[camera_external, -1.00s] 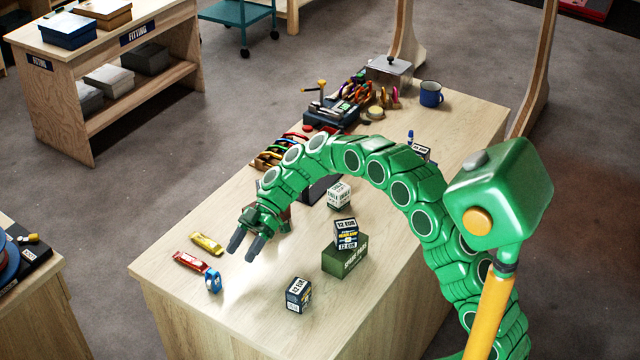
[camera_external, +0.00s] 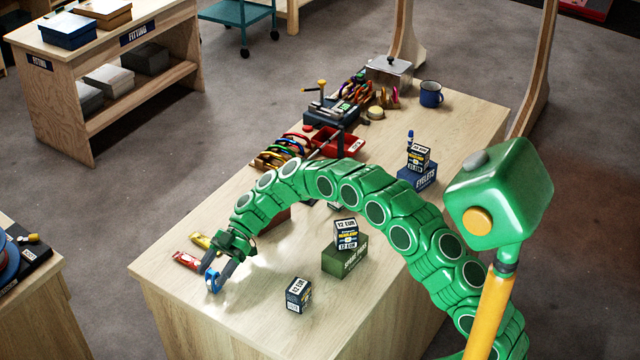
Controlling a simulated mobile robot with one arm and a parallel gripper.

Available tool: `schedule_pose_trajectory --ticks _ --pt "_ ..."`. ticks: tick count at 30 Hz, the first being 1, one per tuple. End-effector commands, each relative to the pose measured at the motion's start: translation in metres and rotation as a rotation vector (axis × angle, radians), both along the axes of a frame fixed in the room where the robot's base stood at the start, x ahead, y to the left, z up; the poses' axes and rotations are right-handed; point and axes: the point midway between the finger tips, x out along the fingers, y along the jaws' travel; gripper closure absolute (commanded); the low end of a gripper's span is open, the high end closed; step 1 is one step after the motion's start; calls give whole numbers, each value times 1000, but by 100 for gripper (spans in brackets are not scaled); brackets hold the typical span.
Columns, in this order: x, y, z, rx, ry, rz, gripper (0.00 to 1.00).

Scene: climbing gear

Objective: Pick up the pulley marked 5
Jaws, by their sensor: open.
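A small blue pulley (camera_external: 213,282) stands on the wooden table near its front left corner. No number can be read on it at this size. My gripper (camera_external: 214,277) is low over that corner, pointing down. Its two dark fingers are apart, with the pulley at their tips, apparently between them. I cannot tell whether the fingers touch it.
A red bar wrapper (camera_external: 186,261) and a partly hidden yellow one (camera_external: 201,241) lie just behind the pulley. A small dark box (camera_external: 299,295) stands to the right, and a box sits on a green block (camera_external: 345,262). The table's front left edge is close.

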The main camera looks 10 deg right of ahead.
Motion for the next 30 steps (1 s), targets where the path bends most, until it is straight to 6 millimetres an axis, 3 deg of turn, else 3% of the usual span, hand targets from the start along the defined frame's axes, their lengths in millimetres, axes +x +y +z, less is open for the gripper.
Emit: schedule_pose_trajectory --ticks 7,16,27,30 --pt "-19 24 -12 -1 0 0 37" --pt "-23 29 -15 -1 0 -1 37" --pt "-23 29 -15 -1 0 -1 92" --pt "-23 29 -15 -1 0 -1 95"
